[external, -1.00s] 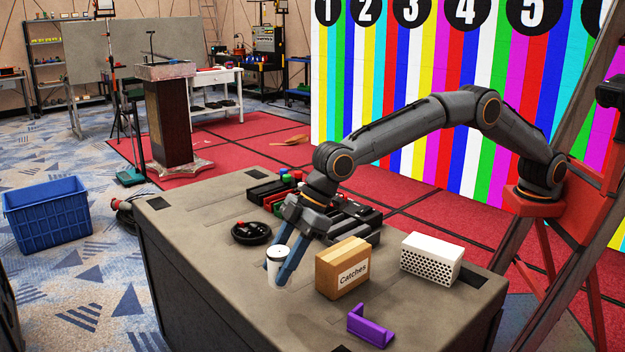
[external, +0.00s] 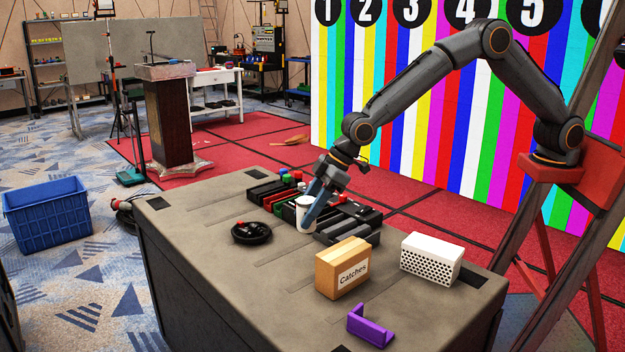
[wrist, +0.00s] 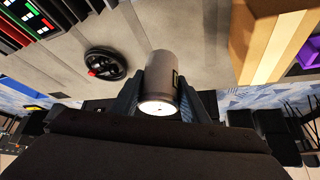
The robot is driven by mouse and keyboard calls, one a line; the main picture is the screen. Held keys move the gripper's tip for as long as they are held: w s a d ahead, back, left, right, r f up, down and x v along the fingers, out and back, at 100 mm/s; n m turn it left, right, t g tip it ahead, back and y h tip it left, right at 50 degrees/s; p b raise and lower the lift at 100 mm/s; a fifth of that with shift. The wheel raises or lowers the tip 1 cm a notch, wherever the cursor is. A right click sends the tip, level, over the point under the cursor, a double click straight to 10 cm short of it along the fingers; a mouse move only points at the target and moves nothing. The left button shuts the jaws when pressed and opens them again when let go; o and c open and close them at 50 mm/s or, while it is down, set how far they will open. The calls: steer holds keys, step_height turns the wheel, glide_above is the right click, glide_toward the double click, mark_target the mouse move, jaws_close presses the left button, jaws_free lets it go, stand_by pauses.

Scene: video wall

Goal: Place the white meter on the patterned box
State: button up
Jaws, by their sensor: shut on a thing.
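The white meter (external: 303,222) is a small white cylinder in the external view. My gripper (external: 313,207) is shut on it, with blue-grey fingers on its sides. The meter looks raised above the table, roughly upright. In the wrist view the meter (wrist: 165,75) sits between the two fingers, its pale end face toward the camera. The patterned box (external: 428,263) is white with black dots on its front. It stands on the table at the right, apart from my gripper, with a bare top.
A purple bracket (external: 371,327) lies at the front. The table (external: 235,285) is clear at front left.

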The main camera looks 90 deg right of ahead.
steer(key=s+d+r+m+h+p, duration=0.1)
steer(key=s+d+r+p, duration=0.2)
steer(key=s+d+p, duration=0.6)
steer(key=s+d+r+m+h+p, duration=0.15)
steer(key=s+d+p, duration=0.35)
steer(key=s+d, duration=0.7)
step_height(320, 180, up, 5)
steer(key=n+y+b, duration=0.4)
steer(key=b, duration=0.1)
glide_above(433, 245)
steer(key=shift+h, duration=0.25)
step_height(433, 245, down, 10)
steer(key=b, duration=0.7)
steer(key=shift+r, duration=0.15)
steer(key=o, duration=1.2)
steer(key=shift+s, duration=0.1)
steer(key=shift+c, duration=0.2)
